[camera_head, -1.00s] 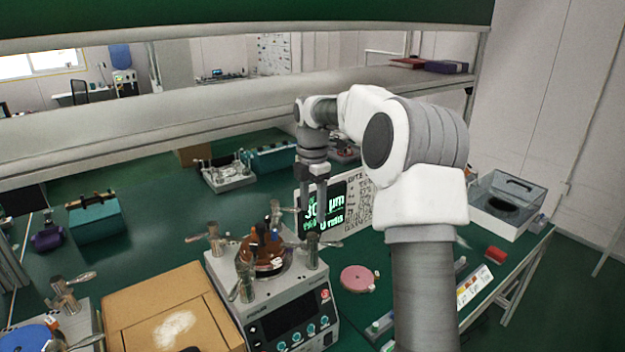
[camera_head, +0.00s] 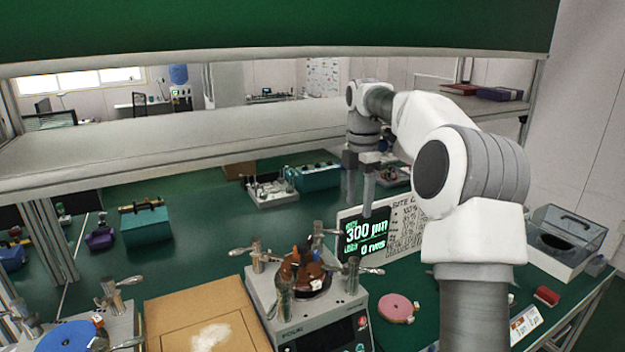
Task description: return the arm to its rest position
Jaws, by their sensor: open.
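My arm rises at the right of the view and bends to the left at the top. My gripper (camera_head: 359,190) hangs down from it with its two fingers apart and nothing between them. It is above the bench, in front of the lower shelf edge and beside the display reading 300 µm (camera_head: 366,236).
A lapping machine (camera_head: 308,314) with a brown round piece stands below the gripper. A cardboard box (camera_head: 200,310), a pink disc (camera_head: 396,308) and a clear bin (camera_head: 566,240) are around it. The shelf (camera_head: 200,145) runs behind. Green bench (camera_head: 210,240) is bare at left centre.

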